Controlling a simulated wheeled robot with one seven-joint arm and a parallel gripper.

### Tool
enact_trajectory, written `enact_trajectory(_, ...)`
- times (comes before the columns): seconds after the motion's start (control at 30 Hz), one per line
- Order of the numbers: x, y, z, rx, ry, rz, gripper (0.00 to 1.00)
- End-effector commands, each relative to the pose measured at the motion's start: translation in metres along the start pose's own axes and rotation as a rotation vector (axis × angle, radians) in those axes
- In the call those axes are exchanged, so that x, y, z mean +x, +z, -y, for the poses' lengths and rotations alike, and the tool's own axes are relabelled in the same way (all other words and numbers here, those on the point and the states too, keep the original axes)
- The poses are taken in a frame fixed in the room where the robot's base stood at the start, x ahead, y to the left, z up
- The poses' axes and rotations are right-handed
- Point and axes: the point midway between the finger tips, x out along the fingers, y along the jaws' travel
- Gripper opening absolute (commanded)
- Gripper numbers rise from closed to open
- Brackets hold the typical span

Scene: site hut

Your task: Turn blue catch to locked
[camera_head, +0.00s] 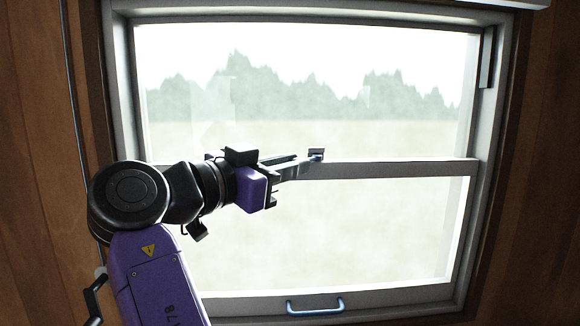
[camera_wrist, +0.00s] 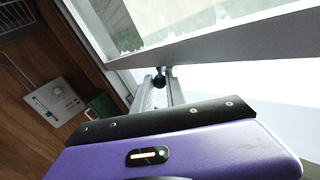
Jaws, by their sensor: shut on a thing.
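The blue catch (camera_head: 317,153) sits on the middle rail (camera_head: 400,169) of the sash window. In the head view only a small bluish piece of it shows past my fingertips. In the wrist view the catch (camera_wrist: 159,75) looks dark blue and stands against the rail, between the ends of my fingers. My gripper (camera_head: 308,158) reaches in from the left and is shut on the catch; the fingers also show in the wrist view (camera_wrist: 161,90). My fingers hide part of the catch, and I cannot tell which way it is turned.
A light blue pull handle (camera_head: 315,307) is on the window's bottom rail. Wood-panelled wall (camera_head: 545,180) flanks the frame. The wrist view shows a white wall plate (camera_wrist: 50,101), a green box (camera_wrist: 103,104) and a grille (camera_wrist: 14,20). The rail right of the catch is clear.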

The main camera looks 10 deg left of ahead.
Motion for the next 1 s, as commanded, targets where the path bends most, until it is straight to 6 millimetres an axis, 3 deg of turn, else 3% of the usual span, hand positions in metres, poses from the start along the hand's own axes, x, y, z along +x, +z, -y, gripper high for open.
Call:
enact_trajectory(0.2,0.002,0.001,0.0,-0.002,0.0,0.001,0.0)
enact_trajectory(0.23,0.002,0.001,0.0,-0.002,0.0,0.001,0.21)
enact_trajectory(0.27,0.002,0.001,0.0,-0.002,0.0,0.001,0.26)
enact_trajectory(0.67,-0.006,0.001,0.0,-0.001,-0.003,0.0,0.26)
enact_trajectory(1.0,-0.058,0.002,0.0,0.0,-0.003,0.0,0.26)
